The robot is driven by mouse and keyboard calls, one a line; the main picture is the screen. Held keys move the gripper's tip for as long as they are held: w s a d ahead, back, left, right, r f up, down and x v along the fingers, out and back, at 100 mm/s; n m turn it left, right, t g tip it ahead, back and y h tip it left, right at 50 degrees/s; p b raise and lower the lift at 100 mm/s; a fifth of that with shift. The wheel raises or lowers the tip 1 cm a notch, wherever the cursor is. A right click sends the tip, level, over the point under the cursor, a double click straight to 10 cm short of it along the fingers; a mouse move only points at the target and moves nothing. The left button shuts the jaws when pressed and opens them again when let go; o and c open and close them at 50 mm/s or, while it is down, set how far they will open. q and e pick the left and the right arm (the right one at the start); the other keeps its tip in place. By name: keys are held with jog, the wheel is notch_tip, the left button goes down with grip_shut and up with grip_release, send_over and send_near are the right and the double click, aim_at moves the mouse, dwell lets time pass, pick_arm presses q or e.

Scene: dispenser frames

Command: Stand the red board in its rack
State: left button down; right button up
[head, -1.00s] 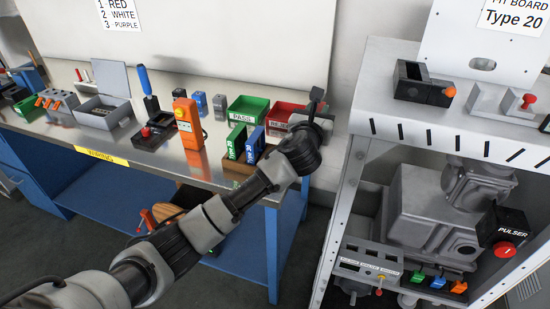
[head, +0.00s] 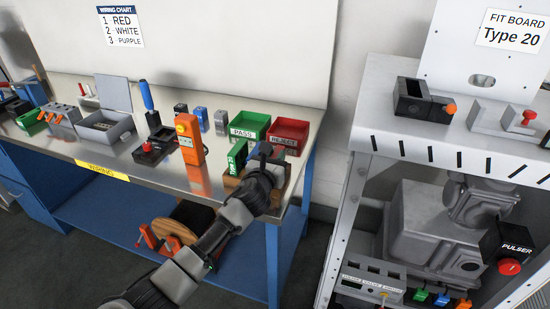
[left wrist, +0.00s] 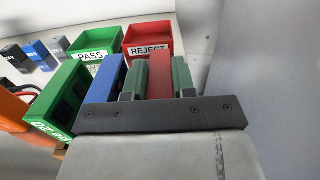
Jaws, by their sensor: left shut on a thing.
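My left gripper (head: 268,155) is over the right part of the wooden rack (head: 231,184) at the bench's front right corner. In the left wrist view its two grey-green fingers (left wrist: 159,82) are shut on the red board (left wrist: 160,72), which stands upright between them. The blue board (left wrist: 103,80) stands just left of the red one, and the green board (left wrist: 66,95) left of that. The green board (head: 237,158) also shows in the head view. My gripper hides the red board there and covers the slots, so I cannot tell whether its lower edge is in a slot.
The green PASS bin (head: 250,125) and red REJECT bin (head: 288,135) stand behind the rack. An orange handheld device (head: 190,138) stands to its left. A gap separates the bench from the grey machine frame (head: 385,75) on the right.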

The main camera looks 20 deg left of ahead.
pick_arm(q)
jog(key=c, duration=0.9)
grip_release()
jog(key=shift+r, duration=0.15)
jog(key=shift+s, duration=0.25)
jog(key=s, duration=1.1)
jog(key=shift+s+a, duration=0.2)
jog(key=shift+s, duration=0.1)
